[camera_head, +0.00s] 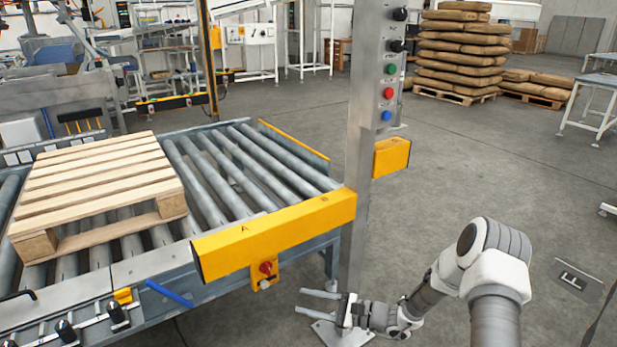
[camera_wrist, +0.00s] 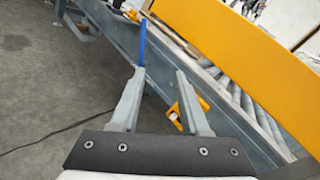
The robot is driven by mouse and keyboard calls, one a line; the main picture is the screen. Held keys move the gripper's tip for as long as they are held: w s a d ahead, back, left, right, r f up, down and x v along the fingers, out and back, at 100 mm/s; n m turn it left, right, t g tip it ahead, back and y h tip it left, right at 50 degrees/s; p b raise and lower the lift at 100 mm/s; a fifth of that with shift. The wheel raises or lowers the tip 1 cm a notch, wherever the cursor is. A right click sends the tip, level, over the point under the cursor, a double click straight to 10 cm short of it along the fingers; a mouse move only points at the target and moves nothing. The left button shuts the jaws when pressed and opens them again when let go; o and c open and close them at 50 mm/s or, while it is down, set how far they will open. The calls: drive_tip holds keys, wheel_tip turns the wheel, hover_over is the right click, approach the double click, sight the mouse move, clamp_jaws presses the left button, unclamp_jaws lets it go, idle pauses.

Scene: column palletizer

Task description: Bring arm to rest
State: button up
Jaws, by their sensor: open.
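My gripper (camera_head: 319,303) is at the lower middle of the head view, in front of the metal control post (camera_head: 364,150) and low beside the roller conveyor. Its two fingers are spread apart with nothing between them. In the wrist view, my gripper (camera_wrist: 158,95) also shows open and empty, pointing toward the conveyor's side frame. My arm reaches in from the lower right of the head view, bent at the elbow.
A yellow guard beam (camera_head: 275,232) with a red knob (camera_head: 266,267) edges the conveyor close to my gripper. A wooden pallet (camera_head: 97,185) lies on the rollers (camera_head: 240,170). Stacked sacks (camera_head: 457,50) stand at the back right. The floor (camera_head: 480,170) at right is mostly clear.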

drive_tip(key=s+d+r+n+g+h, duration=0.1)
drive_tip(key=s+r+n+g+h, duration=0.2)
drive_tip(key=s+r+n, duration=0.45)
drive_tip(key=s+r+n+g+h, duration=0.3)
drive_tip(key=s+r+g, duration=0.1)
drive_tip(key=r, duration=0.6)
drive_tip(key=s+d+r+n+t+h, duration=0.35)
drive_tip(key=s+d+r+h, duration=0.2)
drive_tip(key=s+r, duration=0.2)
drive_tip(key=s+d+r+n+t+h, duration=0.3)
drive_tip(key=s+d+r+t+h, duration=0.15)
drive_tip(key=s+d+r, duration=0.35)
wheel_tip(320, 180, up, 16)
drive_tip(key=s+g+p, duration=0.1)
drive_tip(key=p, duration=1.7)
drive_tip(key=shift+s+a+r, duration=0.15)
drive_tip(key=shift+a, duration=0.15)
